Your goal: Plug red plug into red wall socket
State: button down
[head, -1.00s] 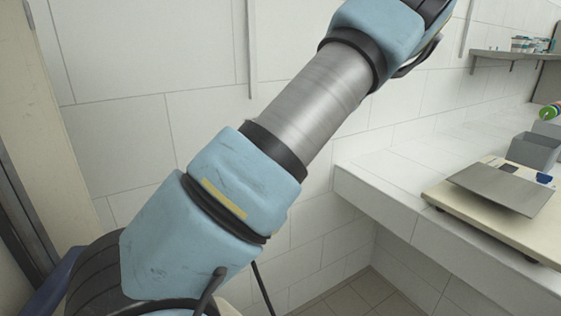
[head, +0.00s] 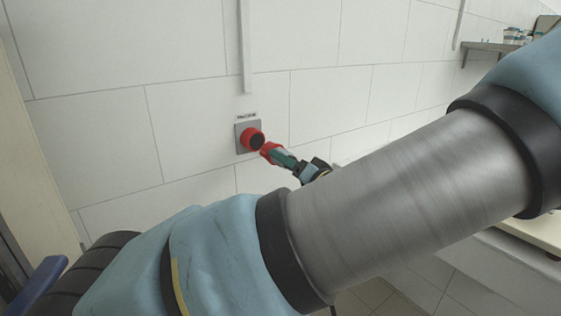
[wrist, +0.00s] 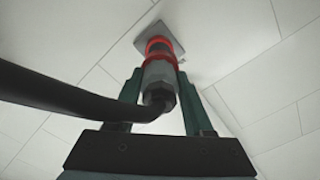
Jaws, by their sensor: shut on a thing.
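The red wall socket (head: 247,134) sits on a grey square plate on the white tiled wall in the head view, its dark round face visible. The red plug (head: 268,150) is just in front of it, to its lower right. The plug's face appears close to the socket's face but not inside it; contact cannot be told. My gripper (head: 281,157) is shut on the plug. In the wrist view my green fingers (wrist: 160,82) clasp the plug's grey body (wrist: 158,76), with the red socket (wrist: 158,42) right beyond it, roughly in line.
A black cable (wrist: 60,92) runs from the plug's back to the left in the wrist view. A vertical conduit (head: 245,50) runs up the wall above the socket. A counter and a shelf (head: 490,46) are at the right.

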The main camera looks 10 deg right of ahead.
jog(key=shift+w, duration=0.1)
dwell(0.3)
jog(key=shift+b+x, duration=0.55)
jog(key=shift+x, duration=2.25)
jog(key=shift+b, duration=0.9)
jog(key=shift+w, duration=0.3)
dwell(0.4)
jog(key=shift+c, duration=1.1)
grip_release()
jog(key=shift+a, duration=0.1)
jog(key=b+v, duration=0.2)
jog(key=v, duration=0.8)
jog(key=shift+s, duration=0.35)
